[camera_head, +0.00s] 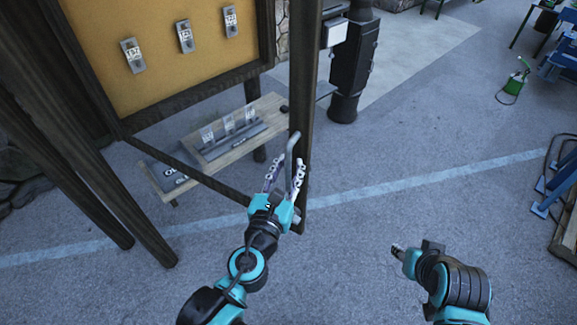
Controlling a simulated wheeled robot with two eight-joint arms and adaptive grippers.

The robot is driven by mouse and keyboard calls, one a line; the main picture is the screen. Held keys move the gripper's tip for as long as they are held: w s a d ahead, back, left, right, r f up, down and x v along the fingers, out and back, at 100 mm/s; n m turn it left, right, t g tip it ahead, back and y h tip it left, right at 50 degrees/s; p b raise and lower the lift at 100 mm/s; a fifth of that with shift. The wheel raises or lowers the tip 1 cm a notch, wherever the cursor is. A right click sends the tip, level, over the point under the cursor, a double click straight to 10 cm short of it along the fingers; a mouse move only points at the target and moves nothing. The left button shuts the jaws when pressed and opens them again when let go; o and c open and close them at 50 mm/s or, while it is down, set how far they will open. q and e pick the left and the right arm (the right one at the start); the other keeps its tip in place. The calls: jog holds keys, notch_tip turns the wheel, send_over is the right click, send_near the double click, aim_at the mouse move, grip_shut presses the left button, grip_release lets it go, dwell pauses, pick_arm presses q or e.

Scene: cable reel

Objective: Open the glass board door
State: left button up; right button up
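The glass board has a yellow-orange backing (165,55) in a dark frame. Its glass door (302,90) has a dark frame and stands swung out from the board at an angle. A grey curved handle (295,146) is on the door's free edge. My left gripper (285,172) is at this handle, with its fingers spread apart and the handle between or just beside them. Whether they touch it is hard to tell. My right gripper (398,249) is low on the right, away from the door, seen edge-on, so its opening is hidden.
A wooden bench (240,135) with small signs stands under the board, partly behind the door. A black stove-like cylinder (352,65) stands behind the door. A green canister (517,80) and blue equipment (565,180) are far right. The pavement between is clear.

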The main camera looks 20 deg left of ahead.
aim_at(295, 122)
dwell(0.3)
pick_arm(q)
jog(key=shift+r, duration=5)
